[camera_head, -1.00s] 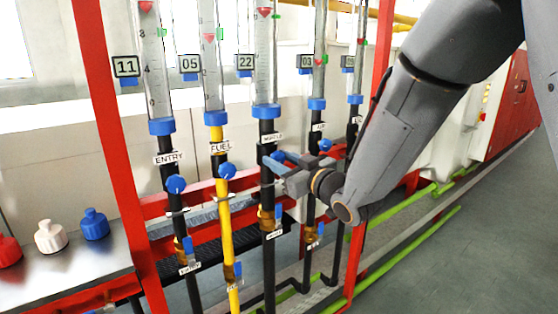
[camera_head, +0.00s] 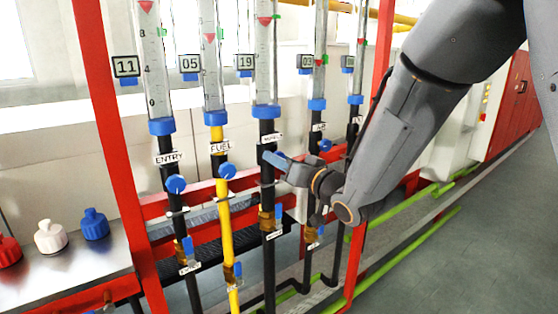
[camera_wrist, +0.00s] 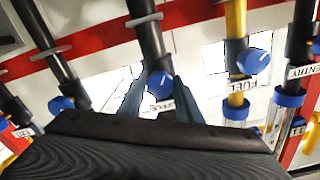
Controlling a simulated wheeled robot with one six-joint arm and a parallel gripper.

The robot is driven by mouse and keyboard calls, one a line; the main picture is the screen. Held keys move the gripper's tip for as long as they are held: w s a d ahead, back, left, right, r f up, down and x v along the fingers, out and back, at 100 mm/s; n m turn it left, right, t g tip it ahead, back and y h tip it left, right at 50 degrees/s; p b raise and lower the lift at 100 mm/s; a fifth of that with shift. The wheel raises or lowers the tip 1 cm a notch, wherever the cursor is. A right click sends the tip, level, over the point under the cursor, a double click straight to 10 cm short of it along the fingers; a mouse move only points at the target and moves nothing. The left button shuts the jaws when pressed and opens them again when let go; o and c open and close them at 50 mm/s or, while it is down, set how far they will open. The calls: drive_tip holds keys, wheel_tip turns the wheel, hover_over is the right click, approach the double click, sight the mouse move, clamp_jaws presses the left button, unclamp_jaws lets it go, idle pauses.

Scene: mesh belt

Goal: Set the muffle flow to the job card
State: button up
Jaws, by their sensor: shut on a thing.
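The muffle line is the black pipe (camera_head: 267,190) in the middle, under a clear flow tube (camera_head: 265,60) with a red float (camera_head: 265,20). Its small display (camera_head: 246,62) reads 19, probably 1.9. My gripper (camera_head: 274,158) is at this pipe, just below its white label (camera_head: 271,139), and is shut on the blue muffle knob (camera_wrist: 160,84). In the wrist view the knob sits between my two blue-grey fingers. In the head view my fingers hide the knob. No job card can be made out.
The yellow fuel pipe (camera_head: 221,200) and black entry pipe (camera_head: 167,190) stand left, each with a blue knob. Two more black pipes stand to the right, close to my arm. Red frame posts (camera_head: 98,90) flank the row. Floor at the right is open.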

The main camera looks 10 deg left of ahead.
drive_tip(key=shift+m, duration=0.8)
drive_tip(key=o, duration=1)
drive_tip(key=shift+o, duration=0.2)
drive_tip(key=shift+d, duration=0.1)
drive_tip(key=b+v, duration=0.2)
drive_tip(key=v, duration=0.5)
drive_tip(key=shift+s+d, duration=0.2)
drive_tip(key=shift+d, duration=0.05)
